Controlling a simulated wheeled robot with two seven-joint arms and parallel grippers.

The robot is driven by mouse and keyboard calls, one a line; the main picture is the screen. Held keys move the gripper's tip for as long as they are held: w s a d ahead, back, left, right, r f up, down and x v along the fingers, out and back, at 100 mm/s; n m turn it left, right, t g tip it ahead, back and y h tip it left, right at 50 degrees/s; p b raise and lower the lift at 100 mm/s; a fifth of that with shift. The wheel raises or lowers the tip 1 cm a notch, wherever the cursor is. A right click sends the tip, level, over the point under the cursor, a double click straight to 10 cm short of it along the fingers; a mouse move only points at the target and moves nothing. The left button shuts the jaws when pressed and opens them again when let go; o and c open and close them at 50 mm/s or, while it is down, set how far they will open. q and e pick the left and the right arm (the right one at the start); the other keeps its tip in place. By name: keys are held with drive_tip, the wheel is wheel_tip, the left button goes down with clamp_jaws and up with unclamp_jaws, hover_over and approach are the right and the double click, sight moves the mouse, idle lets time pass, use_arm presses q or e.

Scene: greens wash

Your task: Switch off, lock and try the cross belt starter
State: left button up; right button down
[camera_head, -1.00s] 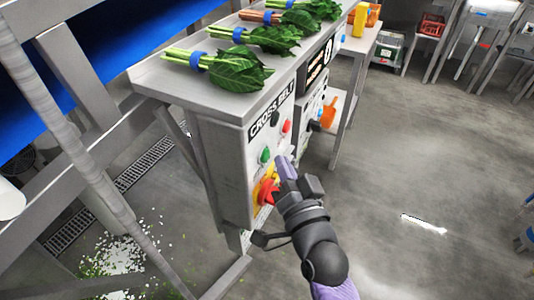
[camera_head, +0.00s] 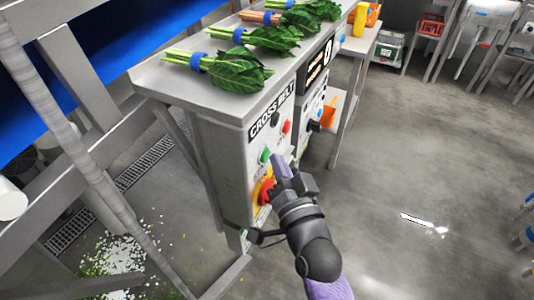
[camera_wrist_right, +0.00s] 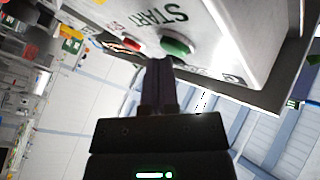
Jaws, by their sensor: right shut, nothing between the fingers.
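The cross belt starter (camera_head: 236,165) is a grey box under the steel bench, with a CROSS BELT label on its front. Its face carries a black knob (camera_head: 275,119), a red button (camera_head: 287,127), a green button (camera_head: 265,155) and a red rotary handle on a yellow plate (camera_head: 264,192). My right gripper (camera_head: 278,168) is shut and empty, close in front of the panel between the green button and the red handle. In the right wrist view, the gripper's shut fingers (camera_wrist_right: 160,75) point at the panel just below the green START button (camera_wrist_right: 177,45); contact cannot be told. My left gripper is out of view.
Bunches of leafy greens with blue bands (camera_head: 230,70) lie on the bench top. A second panel with a display (camera_head: 316,70) stands beyond the starter. An orange scoop (camera_head: 328,112) hangs farther back.

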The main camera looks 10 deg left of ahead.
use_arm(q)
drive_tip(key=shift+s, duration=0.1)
use_arm(e)
drive_tip(key=shift+a, duration=0.15)
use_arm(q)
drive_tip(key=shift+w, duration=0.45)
use_arm(e)
drive_tip(key=shift+w+a+r, duration=0.1)
drive_tip(key=shift+w+a, duration=0.05)
drive_tip(key=shift+a, duration=0.2)
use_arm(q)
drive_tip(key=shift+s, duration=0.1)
use_arm(e)
drive_tip(key=shift+a, duration=0.2)
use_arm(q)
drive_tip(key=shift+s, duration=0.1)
use_arm(e)
drive_tip(key=shift+s+d+r+p, duration=0.15)
drive_tip(key=shift+d+p, duration=0.25)
drive_tip(key=shift+s+d+r+p, duration=0.15)
drive_tip(key=shift+d+p, duration=0.2)
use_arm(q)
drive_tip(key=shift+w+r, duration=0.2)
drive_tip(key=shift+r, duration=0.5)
use_arm(e)
drive_tip(key=shift+d+f, duration=0.1)
drive_tip(key=shift+f, duration=0.05)
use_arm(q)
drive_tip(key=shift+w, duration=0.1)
